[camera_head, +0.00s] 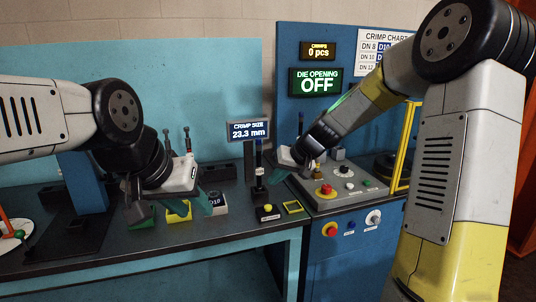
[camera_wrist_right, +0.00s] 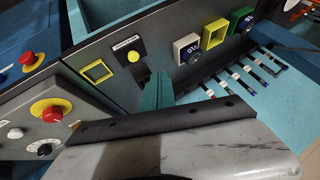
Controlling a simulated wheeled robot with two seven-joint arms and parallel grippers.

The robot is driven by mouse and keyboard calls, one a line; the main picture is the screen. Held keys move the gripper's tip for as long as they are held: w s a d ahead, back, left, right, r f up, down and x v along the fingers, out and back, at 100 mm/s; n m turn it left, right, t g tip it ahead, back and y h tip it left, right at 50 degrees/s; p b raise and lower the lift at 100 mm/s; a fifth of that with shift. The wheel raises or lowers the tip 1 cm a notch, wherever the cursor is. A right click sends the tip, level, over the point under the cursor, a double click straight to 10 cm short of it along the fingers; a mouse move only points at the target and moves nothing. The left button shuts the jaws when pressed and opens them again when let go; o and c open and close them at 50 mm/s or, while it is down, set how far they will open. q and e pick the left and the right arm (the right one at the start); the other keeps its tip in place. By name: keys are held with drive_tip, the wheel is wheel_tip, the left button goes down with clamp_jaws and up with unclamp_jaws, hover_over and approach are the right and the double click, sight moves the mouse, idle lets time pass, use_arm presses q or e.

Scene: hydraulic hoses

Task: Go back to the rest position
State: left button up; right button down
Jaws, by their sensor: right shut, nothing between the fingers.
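My left gripper (camera_head: 202,203) hangs over the bench at the left, its teal finger in front of the small die stands. Its jaw gap is not clear from this angle. My right gripper (camera_head: 277,172) reaches in from the right above the gap between the bench and the blue machine's control panel. In the right wrist view its teal fingers (camera_wrist_right: 155,92) are together with nothing between them. They point toward the yellow push button box (camera_wrist_right: 131,54).
Green, yellow (camera_head: 178,212) and white (camera_head: 217,204) die stands line the bench front. A crimp size display (camera_head: 248,130) stands behind. The control panel (camera_head: 345,187) with a red knob lies below my right gripper. Several hose pieces (camera_wrist_right: 240,78) lie behind the stands.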

drive_tip(key=s+d+r+h, duration=0.1)
drive_tip(key=s+d+r, duration=0.2)
drive_tip(key=s, duration=0.6)
drive_tip(key=s+d+r+m+h, duration=0.1)
drive_tip(key=s+d+r, duration=0.2)
drive_tip(key=s, duration=0.7)
drive_tip(key=s+d+r+m+t+h, duration=0.1)
drive_tip(key=s+d+r+h, duration=0.1)
drive_tip(key=s+d, duration=0.4)
drive_tip(key=s+r, duration=0.1)
drive_tip(key=s, duration=0.2)
drive_tip(key=shift+s+r, duration=0.25)
drive_tip(key=shift+s, duration=0.05)
